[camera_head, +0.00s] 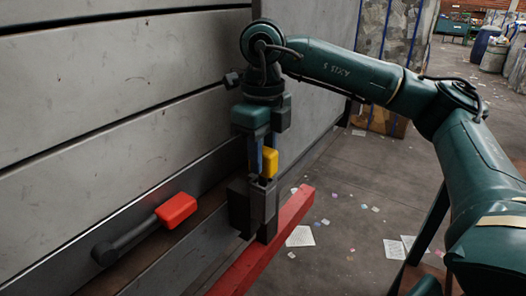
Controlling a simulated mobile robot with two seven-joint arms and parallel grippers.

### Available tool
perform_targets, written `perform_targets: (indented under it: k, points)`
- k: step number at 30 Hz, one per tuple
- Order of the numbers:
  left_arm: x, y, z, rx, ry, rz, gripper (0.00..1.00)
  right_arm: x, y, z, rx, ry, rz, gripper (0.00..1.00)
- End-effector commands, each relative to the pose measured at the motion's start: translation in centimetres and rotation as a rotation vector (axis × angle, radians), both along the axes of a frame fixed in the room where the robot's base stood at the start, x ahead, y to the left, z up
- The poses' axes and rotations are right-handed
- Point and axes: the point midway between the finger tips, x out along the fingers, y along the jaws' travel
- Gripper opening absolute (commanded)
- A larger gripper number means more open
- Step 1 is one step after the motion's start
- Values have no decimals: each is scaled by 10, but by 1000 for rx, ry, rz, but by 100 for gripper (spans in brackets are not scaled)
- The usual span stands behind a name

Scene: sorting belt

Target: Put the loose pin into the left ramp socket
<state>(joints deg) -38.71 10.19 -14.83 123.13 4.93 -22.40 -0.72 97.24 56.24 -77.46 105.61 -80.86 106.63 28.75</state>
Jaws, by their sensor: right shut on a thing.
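My right gripper (253,207) hangs down at the middle of the view, beside the grey panelled wall and above a red bar. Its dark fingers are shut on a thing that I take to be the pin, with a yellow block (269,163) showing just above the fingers. Most of the held thing is hidden by the fingers. A dark piece reaches down below them in front of the red bar; I cannot tell whether it touches anything. I cannot make out the left ramp socket. My left gripper is not in view.
A dark lever with a red grip (177,210) lies along the ledge at the wall's foot, left of my gripper. The red bar (262,262) runs diagonally below. The floor (350,205) to the right has scattered paper scraps. Barrels (494,55) stand far back right.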

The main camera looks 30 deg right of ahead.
Motion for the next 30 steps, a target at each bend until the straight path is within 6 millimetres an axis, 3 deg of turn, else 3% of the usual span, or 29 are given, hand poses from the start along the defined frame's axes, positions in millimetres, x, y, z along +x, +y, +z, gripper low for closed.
perform_targets:
  k: [4,5,13,23,30]
  points:
    - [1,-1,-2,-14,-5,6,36,0,0,-7,0,-1,0,0]
    - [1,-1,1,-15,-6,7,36,0,0,-5,0,-1,0,31]
    - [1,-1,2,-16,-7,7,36,0,0,-5,0,0,0,53]
    - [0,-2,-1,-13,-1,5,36,0,0,0,0,0,0,54]
    - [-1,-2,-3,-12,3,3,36,1,1,42,2,-3,0,54]
